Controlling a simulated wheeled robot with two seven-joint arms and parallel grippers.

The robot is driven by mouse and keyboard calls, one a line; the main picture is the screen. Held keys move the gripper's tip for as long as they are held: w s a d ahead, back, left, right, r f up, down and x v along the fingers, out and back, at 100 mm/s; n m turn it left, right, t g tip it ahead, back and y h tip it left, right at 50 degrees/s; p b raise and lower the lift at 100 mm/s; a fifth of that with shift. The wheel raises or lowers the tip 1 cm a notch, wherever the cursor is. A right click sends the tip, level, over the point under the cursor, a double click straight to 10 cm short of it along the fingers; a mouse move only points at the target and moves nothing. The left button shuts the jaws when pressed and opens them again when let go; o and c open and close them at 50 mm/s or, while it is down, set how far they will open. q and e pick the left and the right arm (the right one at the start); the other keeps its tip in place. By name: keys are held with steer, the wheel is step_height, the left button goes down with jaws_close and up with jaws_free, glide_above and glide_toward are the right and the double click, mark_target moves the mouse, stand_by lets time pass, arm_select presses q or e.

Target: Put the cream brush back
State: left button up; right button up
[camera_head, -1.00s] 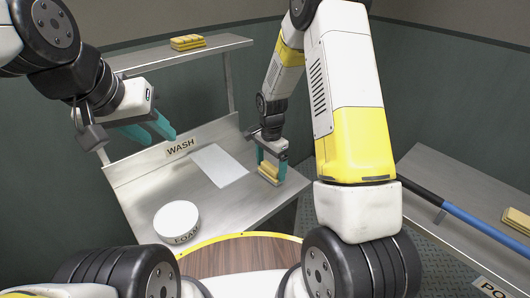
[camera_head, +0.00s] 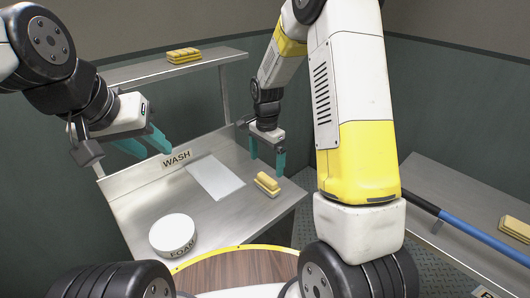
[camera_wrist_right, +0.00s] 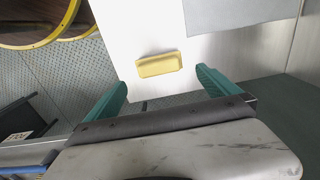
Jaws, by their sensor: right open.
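A cream-yellow brush (camera_head: 267,184) lies on the steel wash counter (camera_head: 225,212), near its right edge. In the right wrist view the brush (camera_wrist_right: 158,65) lies just beyond the fingertips, free of them. My right gripper (camera_head: 267,164) is open and empty above the brush, with its teal fingers pointing down; it also shows in the right wrist view (camera_wrist_right: 160,80). My left gripper (camera_head: 158,152) hangs at the left, in front of the WASH backboard, with its teal fingers apart and nothing between them.
A white FOAM tub (camera_head: 174,235) and a grey sheet (camera_head: 215,178) are on the wash counter. Similar yellow blocks lie on the upper shelf (camera_head: 220,58) and on the right-hand bench (camera_head: 470,195). A blue-and-black pole (camera_head: 475,232) lies along that bench. A round wooden top (camera_head: 235,272) is in front.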

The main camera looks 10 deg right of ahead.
steer(key=s+d+r+n+t+y, duration=0.1)
steer(key=s+r+n+t, duration=0.2)
steer(key=r, duration=0.5)
steer(key=s+d+r+n, duration=0.1)
steer(key=s+r+n, duration=0.1)
steer(key=s+r, duration=0.5)
steer(key=s+r+n+t, duration=0.1)
steer(key=s+r+n, duration=0.2)
steer(key=s, duration=0.3)
steer(key=s+d+r+n+t+y, duration=0.1)
steer(key=s+r+n+t, duration=0.1)
steer(key=s+r, duration=0.4)
steer(key=shift+s+n, duration=0.6)
steer(key=shift+n, duration=0.3)
